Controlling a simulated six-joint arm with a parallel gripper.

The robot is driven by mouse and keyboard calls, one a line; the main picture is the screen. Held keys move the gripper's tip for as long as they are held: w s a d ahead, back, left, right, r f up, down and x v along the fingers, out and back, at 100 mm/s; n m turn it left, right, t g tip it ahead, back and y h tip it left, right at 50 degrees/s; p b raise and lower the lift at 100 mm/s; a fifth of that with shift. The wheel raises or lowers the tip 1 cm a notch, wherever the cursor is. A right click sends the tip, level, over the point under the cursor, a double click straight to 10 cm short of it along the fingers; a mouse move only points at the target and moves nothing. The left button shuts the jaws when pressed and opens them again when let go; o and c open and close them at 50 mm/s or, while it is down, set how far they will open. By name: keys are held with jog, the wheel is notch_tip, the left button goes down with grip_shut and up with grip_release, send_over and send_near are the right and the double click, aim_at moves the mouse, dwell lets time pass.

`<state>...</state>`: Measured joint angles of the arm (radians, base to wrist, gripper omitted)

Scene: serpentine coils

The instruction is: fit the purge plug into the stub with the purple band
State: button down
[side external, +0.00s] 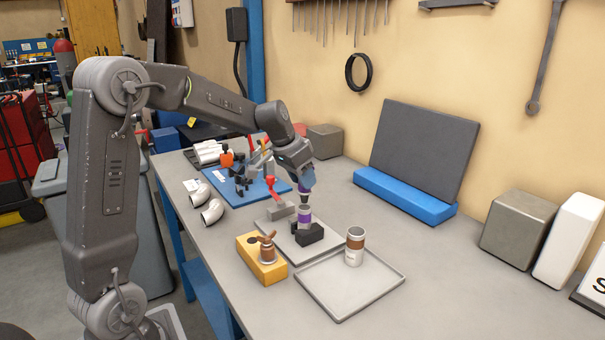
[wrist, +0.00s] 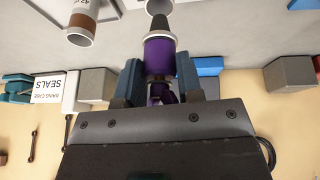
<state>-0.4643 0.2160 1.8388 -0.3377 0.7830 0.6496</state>
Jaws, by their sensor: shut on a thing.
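My gripper (side external: 303,183) points down and is shut on the purge plug, a purple body (wrist: 160,55) with a dark tapered nose. The plug (side external: 303,197) hangs upright, nose down, over the stub with the purple band (side external: 304,217). That stub stands upright in a black holder (side external: 310,235) on a grey plate. In the wrist view the nose overlaps the stub's pale open rim (wrist: 158,5); I cannot tell whether the tip is inside the mouth. The rest of the stub is out of that view.
A stub with a brown band (side external: 355,247) stands in a shallow grey tray (side external: 335,307) to the right. A yellow block (side external: 250,262) holds a copper-coloured plug (side external: 267,248). A red-handled clamp (side external: 272,187) stands close behind the stub. The bench's right front is clear.

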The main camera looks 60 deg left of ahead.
aim_at(299, 185)
jog(key=shift+f, duration=0.25)
dwell(0.5)
jog(key=shift+f, duration=1.15)
jog(key=shift+f, duration=0.65)
jog(key=c, duration=0.7)
grip_release()
